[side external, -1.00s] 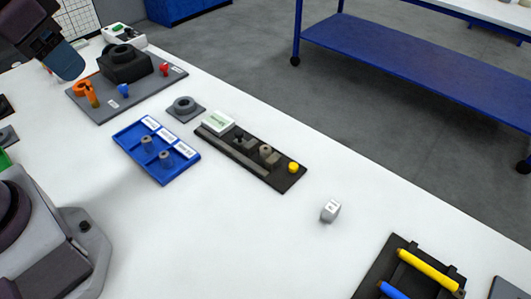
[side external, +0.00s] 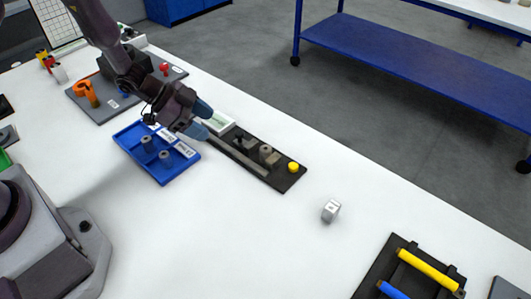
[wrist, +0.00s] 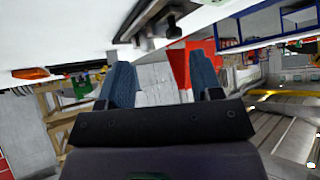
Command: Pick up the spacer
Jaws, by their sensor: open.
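Two short grey cylinders, which may be spacers, stand in a blue tray with white labels (side external: 150,178): one cylinder (side external: 147,144) at the back and one (side external: 165,158) nearer the front. I cannot tell for sure which part is the spacer. My gripper (side external: 204,119) is open and empty, its blue fingertips apart above the gap between the tray's back right and the black board (side external: 285,184). In the wrist view, my gripper (wrist: 163,82) shows both blue fingers spread, with no part between them.
The black board carries a white-green box (side external: 219,122), grey parts (side external: 266,151) and a yellow knob (side external: 293,167). A grey fixture plate (side external: 112,104) is at the back left.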

